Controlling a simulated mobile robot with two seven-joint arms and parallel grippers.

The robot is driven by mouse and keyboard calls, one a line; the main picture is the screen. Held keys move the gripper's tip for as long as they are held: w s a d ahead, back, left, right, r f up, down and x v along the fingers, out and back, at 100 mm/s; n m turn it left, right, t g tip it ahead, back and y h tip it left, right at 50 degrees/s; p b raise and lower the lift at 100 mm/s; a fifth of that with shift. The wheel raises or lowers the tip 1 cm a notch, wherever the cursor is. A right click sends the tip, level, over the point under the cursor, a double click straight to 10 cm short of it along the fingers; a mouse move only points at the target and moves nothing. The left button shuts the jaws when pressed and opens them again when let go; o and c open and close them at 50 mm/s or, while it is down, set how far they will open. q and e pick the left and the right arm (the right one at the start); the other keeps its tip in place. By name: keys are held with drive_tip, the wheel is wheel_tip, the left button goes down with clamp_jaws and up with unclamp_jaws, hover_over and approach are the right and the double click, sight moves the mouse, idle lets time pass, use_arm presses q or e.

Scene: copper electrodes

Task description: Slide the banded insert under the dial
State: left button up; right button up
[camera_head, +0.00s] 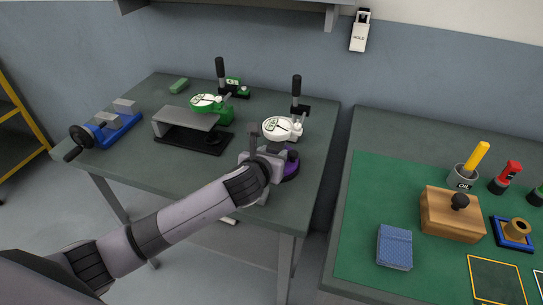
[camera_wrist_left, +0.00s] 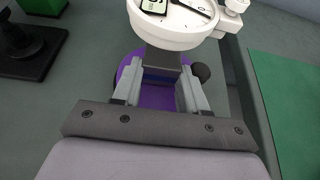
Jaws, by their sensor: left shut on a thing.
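The white dial (camera_head: 283,128) sits on a stand with a black-handled lever and a round purple base (camera_head: 291,168). In the left wrist view the dial (camera_wrist_left: 172,28) fills the top, above the purple base (camera_wrist_left: 155,98). My left gripper (camera_head: 266,153) is low in front of this dial, over the base. In the wrist view its fingers (camera_wrist_left: 160,85) are shut on a grey insert with a blue band (camera_wrist_left: 161,67). The insert's far end goes out of sight beneath the dial; I cannot tell whether it touches the base. My right gripper is not in view.
A green dial (camera_head: 206,102) stands to the left, beside a grey raised plate (camera_head: 186,117) on a black base. A blue vice (camera_head: 112,128) is at the table's left end. A green mat (camera_head: 352,222) covers the right table, across a gap.

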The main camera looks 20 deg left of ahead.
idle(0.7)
use_arm(q)
drive_tip(key=o, duration=1.1)
drive_tip(key=shift+c, duration=0.2)
